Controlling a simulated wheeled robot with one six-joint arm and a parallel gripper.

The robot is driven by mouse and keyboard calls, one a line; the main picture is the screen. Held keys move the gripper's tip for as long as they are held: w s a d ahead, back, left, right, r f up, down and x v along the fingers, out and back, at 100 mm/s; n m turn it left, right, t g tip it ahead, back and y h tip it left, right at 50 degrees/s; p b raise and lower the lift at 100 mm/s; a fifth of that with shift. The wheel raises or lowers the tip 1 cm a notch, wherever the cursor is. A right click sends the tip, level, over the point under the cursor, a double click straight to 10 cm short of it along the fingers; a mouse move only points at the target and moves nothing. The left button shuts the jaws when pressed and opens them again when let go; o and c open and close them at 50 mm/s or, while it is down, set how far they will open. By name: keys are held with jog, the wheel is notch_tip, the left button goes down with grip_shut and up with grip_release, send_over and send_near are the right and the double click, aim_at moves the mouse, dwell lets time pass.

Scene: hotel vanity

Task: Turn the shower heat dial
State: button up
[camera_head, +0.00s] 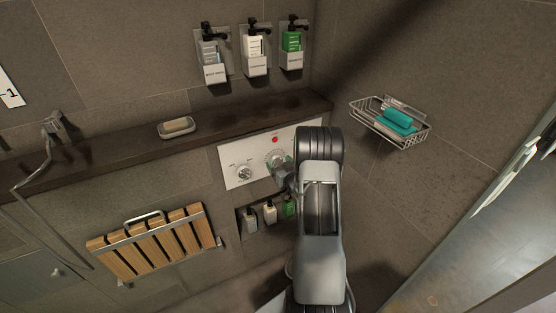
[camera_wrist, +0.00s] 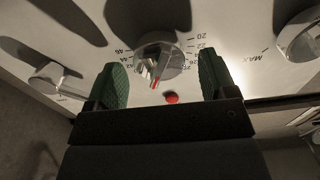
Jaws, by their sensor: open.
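The heat dial (camera_wrist: 158,62) is a round metal knob with a temperature scale of numbers around it, on a pale metal panel (camera_head: 232,178). In the wrist view it lies between the two green fingers of my gripper (camera_wrist: 163,68). The gripper is open, with one finger on each side of the dial and visible gaps. I cannot tell how deep the fingertips reach. In the head view my gripper (camera_head: 283,168) is at the panel and partly covers the dial (camera_head: 275,156). A red dot (camera_wrist: 171,98) sits beside the dial.
Another knob (camera_head: 243,172), marked MAX in the wrist view (camera_wrist: 302,36), and a third knob (camera_wrist: 52,78) flank the dial. A dark ledge (camera_head: 110,148) with a soap dish (camera_head: 175,128) runs above. A niche with bottles (camera_head: 269,213) is below. A wire basket (camera_head: 400,127) hangs right.

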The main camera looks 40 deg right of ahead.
jog(key=shift+w+d, duration=0.15)
jog(key=shift+w, duration=0.6)
jog(key=shift+s, duration=0.1)
jog(key=shift+c, duration=0.5)
jog(key=c, duration=0.8)
jog(key=shift+f+b, duration=0.15)
jog(key=shift+b, duration=0.45)
jog(key=shift+n+b, duration=0.5)
jog(key=shift+b, duration=0.15)
jog(key=o, duration=0.9)
jog(key=shift+r, duration=0.2)
